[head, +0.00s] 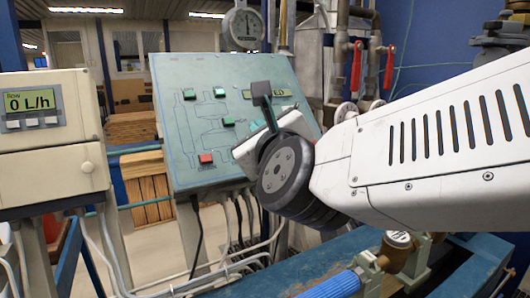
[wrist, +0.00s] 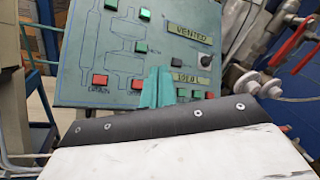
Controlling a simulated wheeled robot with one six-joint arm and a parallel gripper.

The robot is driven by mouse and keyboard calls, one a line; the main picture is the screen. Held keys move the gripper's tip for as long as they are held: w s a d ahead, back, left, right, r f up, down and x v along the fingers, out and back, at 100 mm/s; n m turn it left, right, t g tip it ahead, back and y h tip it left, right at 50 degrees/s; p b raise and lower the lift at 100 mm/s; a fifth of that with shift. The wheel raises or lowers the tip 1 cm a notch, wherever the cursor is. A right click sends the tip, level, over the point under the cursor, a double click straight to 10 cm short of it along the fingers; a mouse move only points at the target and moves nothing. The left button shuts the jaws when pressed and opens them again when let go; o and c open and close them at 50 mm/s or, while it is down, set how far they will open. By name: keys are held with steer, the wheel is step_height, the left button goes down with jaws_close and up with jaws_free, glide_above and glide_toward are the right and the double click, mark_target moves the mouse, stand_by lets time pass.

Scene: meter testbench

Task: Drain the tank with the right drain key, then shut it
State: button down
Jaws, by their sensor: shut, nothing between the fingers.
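The sloped teal control panel (head: 178,135) carries a line drawing of vessels and pipes. It has green keys (head: 228,122) and a red key (head: 206,158). In the wrist view two red keys, a left one (wrist: 100,80) and a right one (wrist: 137,87), sit at the lower edge; their labels are too small to read surely. Displays read VENTED (wrist: 196,33) and IDLE (wrist: 190,77). My gripper (wrist: 158,86) is shut and empty, its teal fingers before the panel's lower middle, just right of the right red key. Contact cannot be told.
A beige meter (head: 48,120) at left reads 0 L/h. A dial gauge (head: 243,25) stands behind the panel. Red-handled valves (head: 357,66) and pipes are right of the panel. A black knob (wrist: 206,61) is on the panel. Cables hang below it.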

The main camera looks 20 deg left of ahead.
steer(key=w+a+f, duration=0.4)
steer(key=a+f, duration=0.1)
steer(key=f, duration=0.1)
steer(key=shift+w, duration=0.15)
stand_by(0.3)
stand_by(2.0)
steer(key=shift+w+a+f, duration=0.2)
steer(key=shift+w, duration=0.05)
steer(key=shift+w+a+f, duration=0.15)
steer(key=shift+a+f, duration=0.1)
stand_by(0.8)
stand_by(0.3)
steer(key=shift+s+d+r, duration=0.4)
steer(key=shift+d+r, duration=0.1)
steer(key=shift+s+d+r, duration=0.6)
steer(key=shift+d+r, duration=0.1)
steer(key=shift+r, duration=0.15)
steer(key=shift+s+d+r, duration=0.6)
steer(key=shift+d+r, duration=0.1)
steer(key=shift+r, duration=0.1)
